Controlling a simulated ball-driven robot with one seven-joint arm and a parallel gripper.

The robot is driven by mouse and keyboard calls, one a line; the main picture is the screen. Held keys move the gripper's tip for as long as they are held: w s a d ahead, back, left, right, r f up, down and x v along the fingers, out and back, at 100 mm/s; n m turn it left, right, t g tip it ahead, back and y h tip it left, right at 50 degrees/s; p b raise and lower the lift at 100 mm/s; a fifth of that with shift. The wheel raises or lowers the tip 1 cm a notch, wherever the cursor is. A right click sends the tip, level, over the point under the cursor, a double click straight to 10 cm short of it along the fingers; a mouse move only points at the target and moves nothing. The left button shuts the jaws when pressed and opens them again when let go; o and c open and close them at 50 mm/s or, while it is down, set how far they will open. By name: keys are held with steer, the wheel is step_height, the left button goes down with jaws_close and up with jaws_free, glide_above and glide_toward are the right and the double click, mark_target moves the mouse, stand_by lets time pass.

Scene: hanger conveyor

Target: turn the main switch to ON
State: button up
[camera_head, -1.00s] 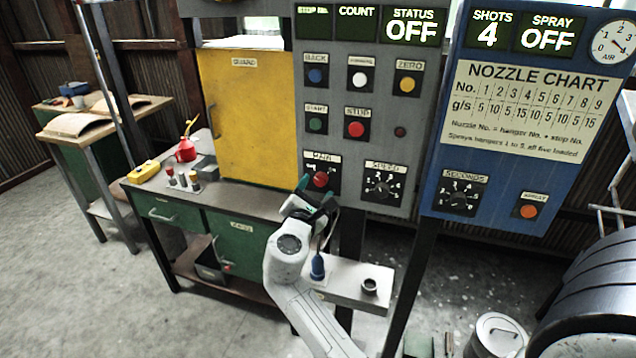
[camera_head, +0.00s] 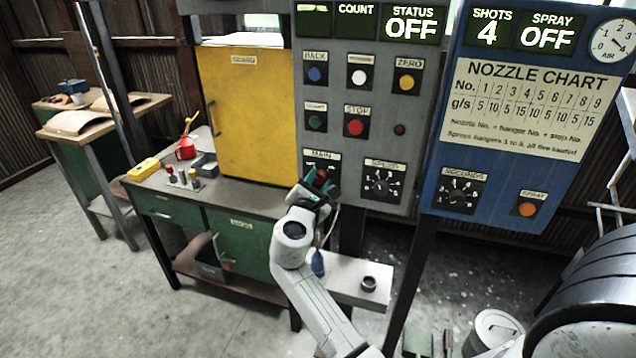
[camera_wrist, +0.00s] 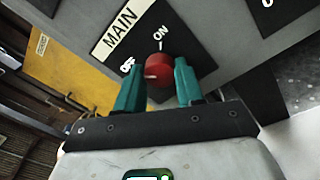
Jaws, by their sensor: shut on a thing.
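The main switch is a red knob (camera_wrist: 158,66) on a black plate labelled MAIN, with OFF at its left and ON above it. A white mark on the knob faces left, toward the OFF side. In the head view the red knob (camera_head: 320,174) shows low on the grey control panel (camera_head: 390,205). My gripper (camera_wrist: 157,72) has its two green fingers on either side of the knob and is shut on it. In the head view my gripper (camera_head: 316,188) partly covers the switch plate. The STATUS display (camera_head: 411,27) reads OFF.
The SPEED dial (camera_head: 383,182) sits right of the switch, with the STOP button (camera_head: 355,127) above. A yellow guard door (camera_head: 250,115) stands left. Below are a green workbench (camera_head: 165,210) and a small shelf (camera_head: 345,278) with a dark ring (camera_head: 369,283).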

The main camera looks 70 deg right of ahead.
steer(key=c, duration=0.3)
steer(key=shift+f+b, duration=0.1)
steer(key=shift+b, duration=0.35)
steer(key=m+b, duration=0.3)
steer(key=shift+f, duration=0.2)
steer(key=m+b, duration=0.6)
steer(key=b, duration=0.1)
steer(key=shift+f+m+h, duration=0.1)
steer(key=shift+m+h, duration=0.2)
steer(key=m+b, duration=0.4)
steer(key=b, duration=0.1)
steer(key=shift+m+g+b, duration=0.3)
steer(key=shift+m, duration=0.1)
steer(key=m+b, duration=0.4)
steer(key=shift+w+g, duration=0.1)
steer(key=shift+g, duration=0.3)
